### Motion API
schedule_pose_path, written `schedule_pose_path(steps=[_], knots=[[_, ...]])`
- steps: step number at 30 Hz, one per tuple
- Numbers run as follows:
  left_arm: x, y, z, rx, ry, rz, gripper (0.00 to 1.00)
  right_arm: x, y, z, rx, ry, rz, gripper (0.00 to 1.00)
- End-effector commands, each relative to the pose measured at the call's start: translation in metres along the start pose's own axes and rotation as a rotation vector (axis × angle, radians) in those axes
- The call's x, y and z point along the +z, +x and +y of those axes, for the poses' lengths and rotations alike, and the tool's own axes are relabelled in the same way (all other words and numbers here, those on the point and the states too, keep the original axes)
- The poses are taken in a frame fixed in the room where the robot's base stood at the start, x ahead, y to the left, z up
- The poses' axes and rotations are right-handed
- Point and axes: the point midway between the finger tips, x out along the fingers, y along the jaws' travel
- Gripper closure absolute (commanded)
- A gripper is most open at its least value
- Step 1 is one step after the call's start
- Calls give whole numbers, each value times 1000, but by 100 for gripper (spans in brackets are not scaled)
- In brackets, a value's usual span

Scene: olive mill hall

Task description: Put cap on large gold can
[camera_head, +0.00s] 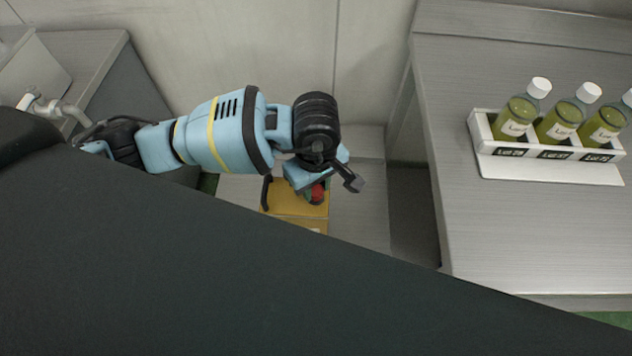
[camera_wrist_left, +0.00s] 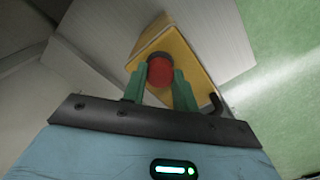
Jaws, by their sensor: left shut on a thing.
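The large gold can (camera_head: 290,203) stands on a low metal surface below my left arm; its black handle shows on the left. It also shows in the left wrist view (camera_wrist_left: 178,45). My left gripper (camera_wrist_left: 159,74) has green fingers and is shut on the red cap (camera_wrist_left: 160,71), over the top of the can. In the head view the cap (camera_head: 317,193) shows just under the gripper. I cannot tell whether the cap touches the can's spout, which is hidden behind it. My right gripper is not in view.
A metal table (camera_head: 480,230) stands at the right, with a white rack (camera_head: 485,133) of several olive-oil bottles with white caps. A wall is behind the can. Another metal counter (camera_head: 88,62) with a tap-like fitting is at the left.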

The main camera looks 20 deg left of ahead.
Motion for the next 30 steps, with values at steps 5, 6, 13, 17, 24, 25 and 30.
schedule_pose_path(steps=[5, 6, 13, 17, 24, 25, 30], knots=[[0, 0, 0, 0, 0, 0, 88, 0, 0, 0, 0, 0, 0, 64], [0, 0, 0, 0, 0, 0, 88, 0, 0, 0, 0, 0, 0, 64], [0, 0, 0, 0, 0, 0, 88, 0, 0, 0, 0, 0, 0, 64], [0, 2, 0, 0, 0, 0, 88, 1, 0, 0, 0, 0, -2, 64], [0, 4, 0, -1, 0, 0, 88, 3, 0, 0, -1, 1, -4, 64], [0, 4, 0, -1, 0, 0, 88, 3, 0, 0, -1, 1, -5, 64], [0, 3, 0, -1, 0, 0, 52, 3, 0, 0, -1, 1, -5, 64]])
